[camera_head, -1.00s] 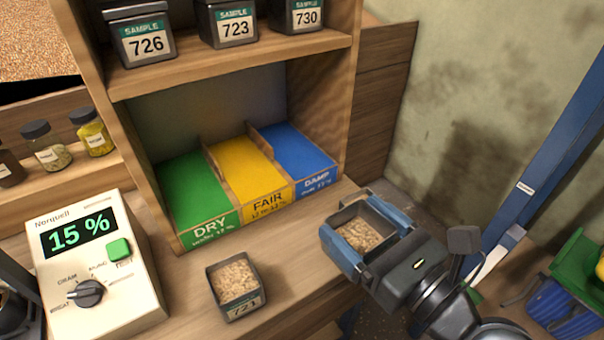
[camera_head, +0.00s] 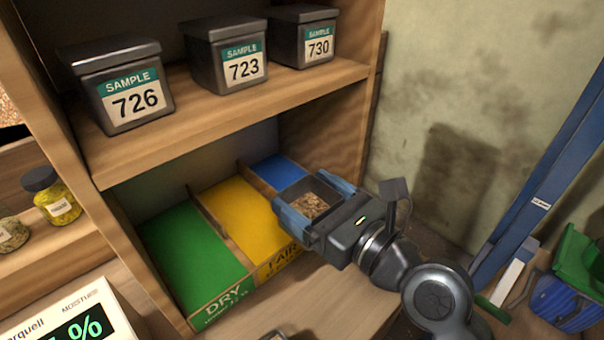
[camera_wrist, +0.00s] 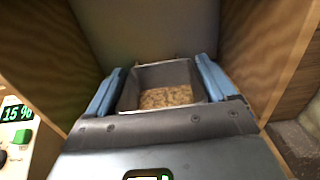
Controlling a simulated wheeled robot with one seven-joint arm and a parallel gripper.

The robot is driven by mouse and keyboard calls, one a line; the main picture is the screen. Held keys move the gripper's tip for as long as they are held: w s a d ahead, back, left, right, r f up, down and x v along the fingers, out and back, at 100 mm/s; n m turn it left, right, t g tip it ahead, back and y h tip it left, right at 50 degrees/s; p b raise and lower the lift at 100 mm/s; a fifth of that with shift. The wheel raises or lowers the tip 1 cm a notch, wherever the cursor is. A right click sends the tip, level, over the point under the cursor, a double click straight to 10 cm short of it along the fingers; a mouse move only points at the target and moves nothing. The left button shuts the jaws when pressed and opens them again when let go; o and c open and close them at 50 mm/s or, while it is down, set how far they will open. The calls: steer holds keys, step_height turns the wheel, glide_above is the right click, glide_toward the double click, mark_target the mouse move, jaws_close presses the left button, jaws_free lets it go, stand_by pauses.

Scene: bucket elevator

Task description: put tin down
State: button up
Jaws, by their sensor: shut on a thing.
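My gripper (camera_head: 311,206) is shut on an open grey tin (camera_head: 325,189) with grain in it. The blue fingers press on two opposite sides of the tin. The tin appears level, and in the head view it overlaps the front of the blue and yellow bays; I cannot tell its exact height. In the wrist view the tin (camera_wrist: 166,75) sits between the fingers, facing the inside of the wooden shelf. The green DRY bay (camera_head: 192,252), yellow FAIR bay (camera_head: 245,215) and blue bay (camera_head: 277,170) look empty where visible. The blue bay's label is hidden.
Lidded sample tins 726 (camera_head: 122,88), 723 (camera_head: 225,55) and 730 (camera_head: 303,36) stand on the shelf board (camera_head: 230,105) above the bays. Low wooden dividers separate the bays. The meter (camera_head: 75,318) is at the lower left. A second tin's edge barely shows at the bottom.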

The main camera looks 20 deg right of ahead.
steer(key=w+d, duration=0.6)
steer(key=w, duration=0.6)
steer(key=f+b, duration=0.1)
steer(key=f, duration=0.2)
steer(key=f+b, duration=0.1)
steer(key=f, duration=0.2)
steer(key=shift+s+f+b, duration=0.2)
steer(key=shift+f+b, duration=0.05)
steer(key=shift+b, duration=0.05)
steer(key=shift+w+d+f, duration=0.15)
steer(key=shift+f, duration=0.1)
steer(key=shift+f, duration=0.2)
steer(key=o, duration=1)
steer(key=shift+c, duration=0.2)
steer(key=shift+r, duration=0.15)
steer(key=v, duration=1.2)
steer(key=shift+b, duration=0.4)
